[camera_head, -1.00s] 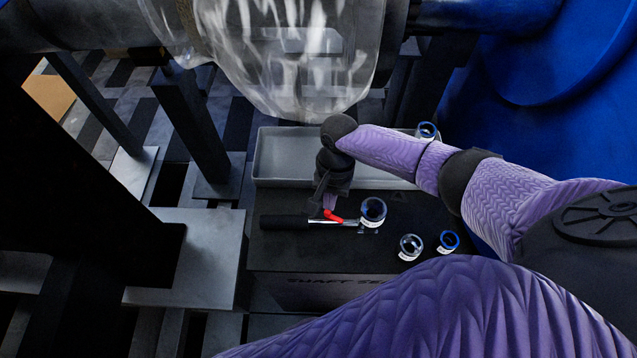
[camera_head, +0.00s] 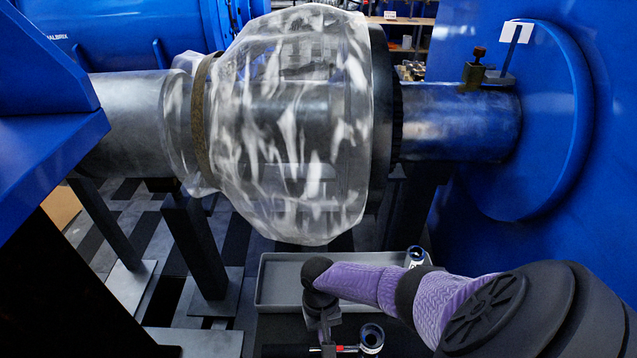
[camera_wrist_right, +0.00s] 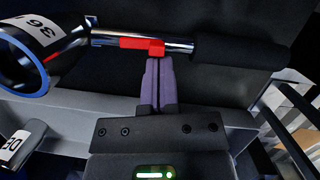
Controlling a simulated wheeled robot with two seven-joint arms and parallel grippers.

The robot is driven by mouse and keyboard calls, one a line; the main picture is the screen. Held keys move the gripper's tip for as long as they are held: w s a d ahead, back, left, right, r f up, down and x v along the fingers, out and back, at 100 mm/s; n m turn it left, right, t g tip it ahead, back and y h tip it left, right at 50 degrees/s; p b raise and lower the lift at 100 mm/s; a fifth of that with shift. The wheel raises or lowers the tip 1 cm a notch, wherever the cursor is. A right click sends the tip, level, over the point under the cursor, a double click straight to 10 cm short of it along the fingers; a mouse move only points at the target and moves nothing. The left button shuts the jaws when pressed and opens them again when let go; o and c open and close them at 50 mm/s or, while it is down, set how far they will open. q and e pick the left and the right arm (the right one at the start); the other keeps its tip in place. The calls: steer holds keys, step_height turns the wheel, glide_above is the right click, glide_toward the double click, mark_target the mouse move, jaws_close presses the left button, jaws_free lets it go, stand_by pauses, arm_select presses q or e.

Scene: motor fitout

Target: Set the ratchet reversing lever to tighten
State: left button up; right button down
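The ratchet lies on a dark surface. In the right wrist view it has a black handle (camera_wrist_right: 240,50), a bright metal shank and a red reversing lever (camera_wrist_right: 142,43). A large ring-shaped socket (camera_wrist_right: 40,55) labelled 36 is at its left end. My right gripper (camera_wrist_right: 159,62) has its two fingers together, tips at the lever's right end; I cannot tell whether they touch it. In the head view the socket (camera_head: 371,339) and the lever (camera_head: 316,349) show at the bottom edge, beside my right gripper (camera_head: 329,345); the handle is mostly cut off. My left gripper is not in view.
A grey tray (camera_head: 275,285) lies behind the ratchet, with a blue-rimmed socket (camera_head: 416,255) at its right end. A large coupling under clear plastic wrap (camera_head: 300,130) hangs above. Another labelled socket (camera_wrist_right: 22,145) shows in the right wrist view. Dark posts (camera_head: 195,240) stand left.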

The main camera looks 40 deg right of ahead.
steer(key=shift+s+a+n+p, duration=0.15)
steer(key=shift+a+n+p, duration=0.2)
steer(key=shift+n, duration=0.55)
stand_by(0.8)
steer(key=shift+s+a, duration=0.1)
stand_by(2.7)
steer(key=shift+s+d+p, duration=0.3)
steer(key=shift+d, duration=0.45)
steer(key=p+v, duration=0.4)
steer(key=v, duration=0.6)
steer(key=shift+p, duration=0.4)
steer(key=shift+w+a, duration=0.1)
